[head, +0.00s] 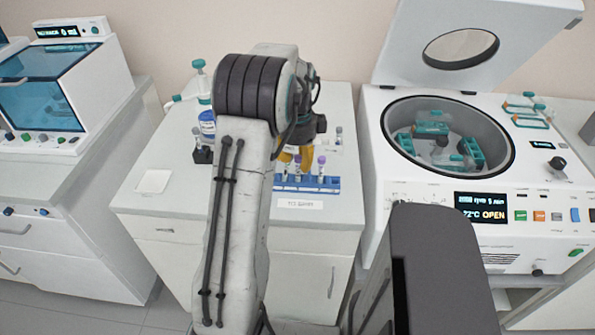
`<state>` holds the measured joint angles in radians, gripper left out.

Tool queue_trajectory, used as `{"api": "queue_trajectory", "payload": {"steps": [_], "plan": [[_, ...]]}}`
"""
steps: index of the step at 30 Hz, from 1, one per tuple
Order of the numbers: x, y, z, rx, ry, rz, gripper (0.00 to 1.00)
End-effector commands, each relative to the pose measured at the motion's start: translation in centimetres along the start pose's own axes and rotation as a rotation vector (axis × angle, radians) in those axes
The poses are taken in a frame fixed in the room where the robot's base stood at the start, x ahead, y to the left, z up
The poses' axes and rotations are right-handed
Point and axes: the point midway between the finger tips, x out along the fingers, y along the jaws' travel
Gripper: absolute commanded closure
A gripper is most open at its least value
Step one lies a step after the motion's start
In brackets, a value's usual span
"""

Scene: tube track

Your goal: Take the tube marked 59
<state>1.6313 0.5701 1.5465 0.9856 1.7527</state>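A blue rack (328,186) stands near the front edge of the middle counter. It holds several tubes, among them one with a purple cap (321,166) near the rack's middle. The number 59 cannot be read on any tube from here. My gripper (287,158) shows as yellow parts just behind and above the rack's left side. My arm covers most of it and the left end of the rack, so I cannot tell whether the fingers are open or touch a tube.
Another tube (339,136) stands apart behind the rack. A blue-labelled bottle (207,124) and a small dark holder (202,154) stand left of my arm. A centrifuge (375,215) with its lid raised is at the right. The counter's front left is clear except for a white sheet (154,181).

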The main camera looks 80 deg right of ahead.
Motion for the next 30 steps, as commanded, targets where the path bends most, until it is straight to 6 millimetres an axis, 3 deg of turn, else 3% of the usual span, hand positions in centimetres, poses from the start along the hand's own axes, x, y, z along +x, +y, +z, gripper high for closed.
{"api": "queue_trajectory", "payload": {"steps": [1, 4, 20, 30], "plan": [[2.25, 1.00, -0.29, 0.003, 0.009, 0.046, 0.57], [2.27, 1.00, -0.30, 0.003, 0.009, 0.047, 0.53], [1.66, 0.84, -0.20, 0.001, 0.007, 0.040, 1.00], [1.59, 0.82, -0.19, 0.001, 0.007, 0.039, 1.00]]}}
